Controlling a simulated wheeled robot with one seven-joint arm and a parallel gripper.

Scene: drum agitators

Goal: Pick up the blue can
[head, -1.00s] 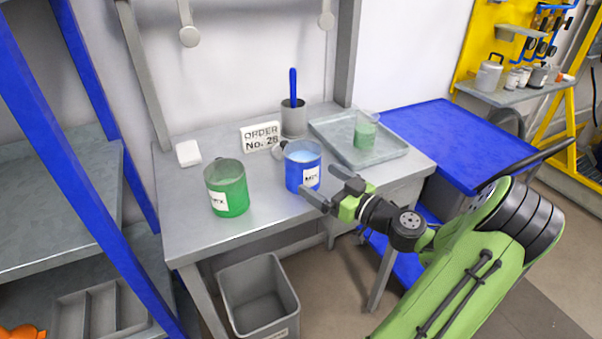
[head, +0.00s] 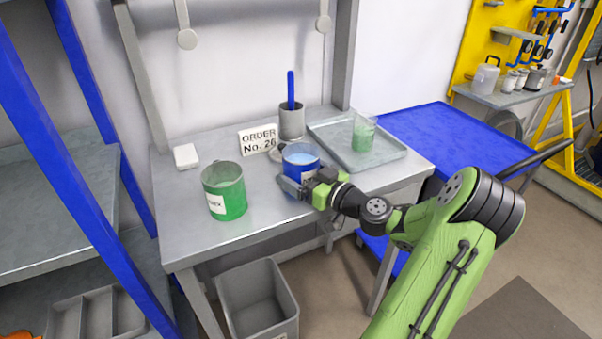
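The blue can (head: 300,159) is an open-topped cylinder with light blue contents and a white label. It stands upright on the grey workbench (head: 205,245), right of the green can (head: 225,192). My gripper (head: 308,180) is at the can's lower right side. Its near finger crosses the front of the can and covers most of the label. The far finger is mostly hidden beside or behind the can. The fingers are apart around the can, but I cannot tell whether they press on it.
An order sign (head: 258,139) and a grey cup with a blue-handled tool (head: 291,121) stand behind the can. A grey tray (head: 385,158) holding a green-filled beaker (head: 363,133) lies to the right. A white block (head: 186,156) lies at left. A grey bin (head: 258,300) is below.

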